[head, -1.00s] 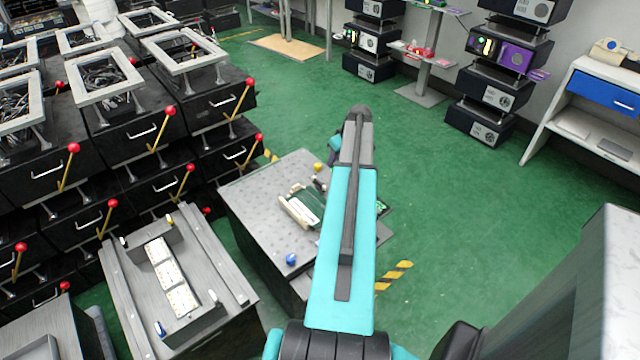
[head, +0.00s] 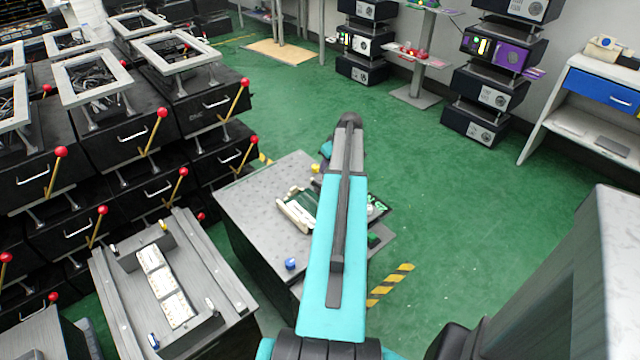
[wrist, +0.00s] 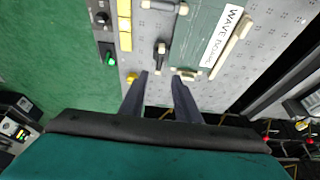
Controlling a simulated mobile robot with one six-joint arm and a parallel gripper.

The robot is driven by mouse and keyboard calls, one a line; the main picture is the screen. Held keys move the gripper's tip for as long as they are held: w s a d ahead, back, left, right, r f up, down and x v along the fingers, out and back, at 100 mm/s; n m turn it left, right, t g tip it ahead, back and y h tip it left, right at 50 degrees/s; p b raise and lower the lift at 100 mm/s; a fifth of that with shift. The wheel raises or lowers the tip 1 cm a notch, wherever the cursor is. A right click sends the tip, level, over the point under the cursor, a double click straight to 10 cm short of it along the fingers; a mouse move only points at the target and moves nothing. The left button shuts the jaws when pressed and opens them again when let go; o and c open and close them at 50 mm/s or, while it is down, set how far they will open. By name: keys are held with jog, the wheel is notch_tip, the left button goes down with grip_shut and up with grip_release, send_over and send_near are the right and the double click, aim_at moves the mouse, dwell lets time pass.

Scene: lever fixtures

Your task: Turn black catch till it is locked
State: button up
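In the wrist view a small black catch (wrist: 161,54) stands on the grey dotted bench top (wrist: 205,60). It is beside a green board (wrist: 195,40) with a white "WAVE" label. My gripper (wrist: 160,76) is open, its two dark fingers pointing at the bench. The catch lies just past and between the fingertips in the picture; I see no contact, and the height gap cannot be told. In the head view my teal arm hides the catch and my gripper; the bench (head: 250,210) shows below it.
Beside the catch are yellow blocks (wrist: 124,25), a black knob (wrist: 102,18), a lit green switch (wrist: 110,59) and a cream bar (wrist: 232,45). A blue knob (head: 290,264) sits on the bench. Black drawer units (head: 130,130) crowd the left.

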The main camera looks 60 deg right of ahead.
aim_at(318, 184)
jog(key=p+x, duration=0.1)
jog(key=x, duration=1.2)
jog(key=shift+f, duration=0.2)
jog(key=shift+c, duration=0.5)
grip_shut()
